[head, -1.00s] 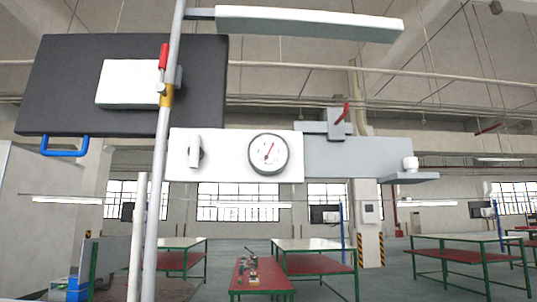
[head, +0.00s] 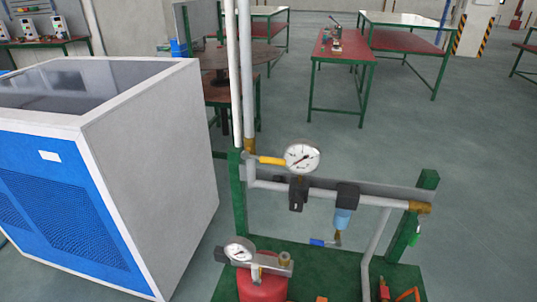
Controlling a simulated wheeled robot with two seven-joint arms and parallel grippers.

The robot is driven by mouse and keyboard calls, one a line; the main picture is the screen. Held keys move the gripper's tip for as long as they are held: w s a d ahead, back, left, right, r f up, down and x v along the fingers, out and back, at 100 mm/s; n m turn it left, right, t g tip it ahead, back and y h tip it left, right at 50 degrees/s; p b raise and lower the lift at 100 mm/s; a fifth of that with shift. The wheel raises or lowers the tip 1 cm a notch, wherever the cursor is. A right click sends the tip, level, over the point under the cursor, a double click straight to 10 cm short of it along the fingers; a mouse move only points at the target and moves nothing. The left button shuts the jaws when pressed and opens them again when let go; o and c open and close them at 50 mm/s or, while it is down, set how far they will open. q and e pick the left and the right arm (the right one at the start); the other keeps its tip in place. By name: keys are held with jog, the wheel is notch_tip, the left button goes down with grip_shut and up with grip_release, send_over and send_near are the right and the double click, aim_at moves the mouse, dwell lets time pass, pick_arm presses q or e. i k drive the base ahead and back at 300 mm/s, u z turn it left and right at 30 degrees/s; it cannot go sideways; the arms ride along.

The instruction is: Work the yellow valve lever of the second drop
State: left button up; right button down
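A yellow valve lever (head: 272,161) lies roughly level on the pipework in the head view, just left of a round white gauge (head: 301,156). It sits by the lower end of a vertical white pipe (head: 246,70) with a brass-coloured fitting (head: 249,146). A second white pipe (head: 232,70) runs upright beside it on the left. I cannot tell which pipe is the second drop. Neither of my grippers is in view.
A red cylinder (head: 262,282) with a gauge (head: 239,250) stands in front. A blue and white cabinet (head: 150,150) fills the left. Floor (head: 470,190) at right is clear.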

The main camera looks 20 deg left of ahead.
aim_at(265, 159)
jog(key=z, duration=0.1)
jog(key=k, duration=1)
jog(key=u, duration=0.95)
jog(key=i, duration=0.7)
jog(key=z, duration=0.15)
